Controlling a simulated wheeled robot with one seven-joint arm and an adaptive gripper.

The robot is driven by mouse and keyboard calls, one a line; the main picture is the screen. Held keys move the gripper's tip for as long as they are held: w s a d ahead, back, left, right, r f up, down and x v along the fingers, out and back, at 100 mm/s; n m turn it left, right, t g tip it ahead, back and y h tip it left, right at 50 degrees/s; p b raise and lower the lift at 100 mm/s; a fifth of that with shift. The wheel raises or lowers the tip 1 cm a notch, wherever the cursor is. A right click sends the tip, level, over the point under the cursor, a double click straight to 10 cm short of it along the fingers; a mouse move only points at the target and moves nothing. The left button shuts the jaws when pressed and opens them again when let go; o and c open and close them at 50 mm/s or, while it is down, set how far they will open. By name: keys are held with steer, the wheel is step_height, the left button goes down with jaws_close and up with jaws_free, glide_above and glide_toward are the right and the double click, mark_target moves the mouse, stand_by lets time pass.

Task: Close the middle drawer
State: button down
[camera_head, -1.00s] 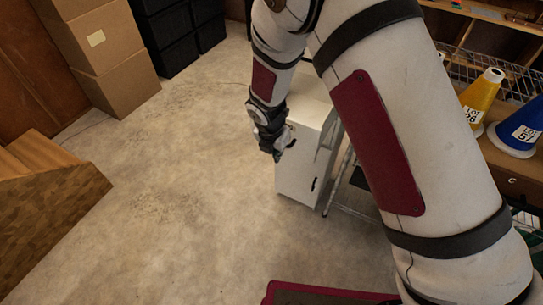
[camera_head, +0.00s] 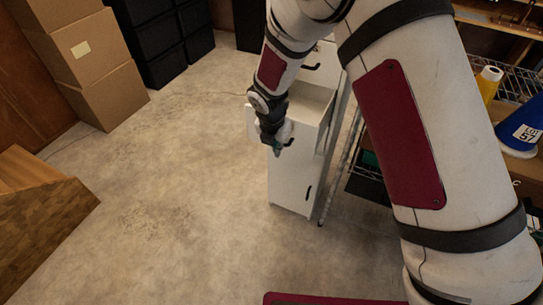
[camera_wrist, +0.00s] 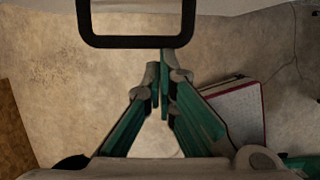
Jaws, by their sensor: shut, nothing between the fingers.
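A white drawer cabinet (camera_head: 291,190) stands on the floor, partly hidden behind my arm in the head view. A drawer (camera_head: 318,98) is pulled out and its inside shows; I take it to be the middle one. My gripper (camera_head: 277,150) is at the drawer's front, with its fingertips small and dark there. In the wrist view, the green fingers of my gripper (camera_wrist: 160,88) come together with nothing between them. A black bar handle (camera_wrist: 135,41) on a pale front lies just beyond the fingertips. I cannot tell whether they touch it.
Wire shelving (camera_head: 345,165) stands close on the cabinet's right. A blue cone (camera_head: 523,128) and a yellow cone (camera_head: 489,83) are farther right. Cardboard boxes (camera_head: 85,65) and black bins (camera_head: 165,45) stand at the back left. A wooden box (camera_head: 40,205) is at left. The floor between is clear.

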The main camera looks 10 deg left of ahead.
steer(key=w+d+b, duration=0.1)
steer(key=w+b, duration=0.1)
steer(key=w, duration=0.2)
steer(key=w+d+b, duration=0.2)
steer(key=w+b, duration=0.1)
steer(key=w, duration=0.2)
steer(key=w+d+b, duration=0.2)
steer(key=w, duration=0.2)
steer(key=shift+w+b, duration=0.35)
steer(key=shift+w, duration=0.05)
